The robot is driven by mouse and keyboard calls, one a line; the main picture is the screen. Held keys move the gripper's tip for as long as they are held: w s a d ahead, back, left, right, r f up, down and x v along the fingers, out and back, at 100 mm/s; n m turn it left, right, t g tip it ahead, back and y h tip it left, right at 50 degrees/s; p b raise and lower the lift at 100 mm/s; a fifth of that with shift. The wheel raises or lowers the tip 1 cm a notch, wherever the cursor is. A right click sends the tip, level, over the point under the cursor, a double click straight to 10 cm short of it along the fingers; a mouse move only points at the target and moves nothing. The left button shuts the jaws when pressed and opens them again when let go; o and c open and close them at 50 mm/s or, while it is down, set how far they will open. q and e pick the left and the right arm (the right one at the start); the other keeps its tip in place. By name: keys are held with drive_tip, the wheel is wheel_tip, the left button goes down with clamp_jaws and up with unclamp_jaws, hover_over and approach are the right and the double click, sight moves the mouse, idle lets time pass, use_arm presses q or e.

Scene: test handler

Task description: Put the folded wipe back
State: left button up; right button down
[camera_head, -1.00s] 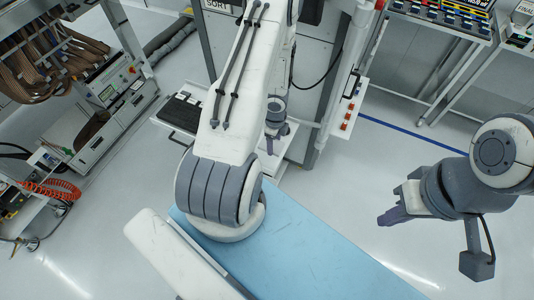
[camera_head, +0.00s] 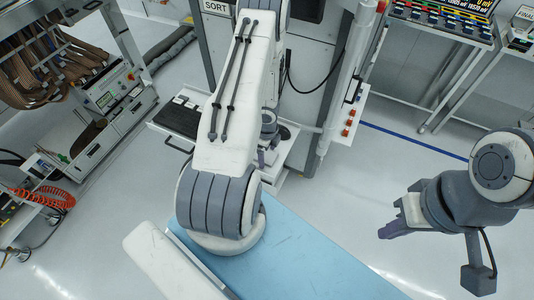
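No folded wipe can be made out in this view. My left arm crosses the middle of the picture and reaches away from me. Its grey wrist shows beside the arm over a white shelf (camera_head: 290,150) on the machine front. The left gripper (camera_head: 262,160) is mostly hidden behind the arm, so its fingers cannot be read. My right gripper (camera_head: 399,229) is at the right, above bare floor and clear of other things. Its purple-grey fingers point left and are seen side-on; the gap between them cannot be judged.
A light-blue flat surface (camera_head: 300,262) lies below me. A keyboard (camera_head: 180,117) sits left of the arm by the machine marked SORT (camera_head: 217,8). A cart with an orange coiled hose (camera_head: 48,197) stands left. A rack of coloured modules (camera_head: 440,22) is at top right. Floor between is open.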

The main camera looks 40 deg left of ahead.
use_arm(q)
wheel_tip(320, 180, up, 12)
drive_tip(key=p, duration=1.2)
wheel_tip(320, 180, up, 10)
drive_tip(key=n+t+y, duration=0.1)
drive_tip(key=y, duration=0.1)
hover_over(268, 156)
drive_tip(key=w+d, duration=0.3)
drive_tip(key=w, duration=0.3)
drive_tip(key=s+d+r+n+t+y, duration=0.1)
drive_tip(key=d+r+n, duration=0.3)
drive_tip(key=d+r, duration=0.85)
drive_tip(key=s+d+r+n+h, duration=0.1)
drive_tip(key=s+d+r, duration=0.3)
drive_tip(key=s, duration=0.3)
drive_tip(key=s+d+r+n+g+h, duration=0.1)
drive_tip(key=s+d+r, duration=0.3)
drive_tip(key=s, duration=0.3)
drive_tip(key=s+d+r+g+h, duration=0.1)
drive_tip(key=s+d+r+h, duration=0.1)
drive_tip(key=s+d+r, duration=0.2)
drive_tip(key=s+d, duration=0.2)
drive_tip(key=s, duration=0.2)
drive_tip(key=shift+r+n, duration=0.4)
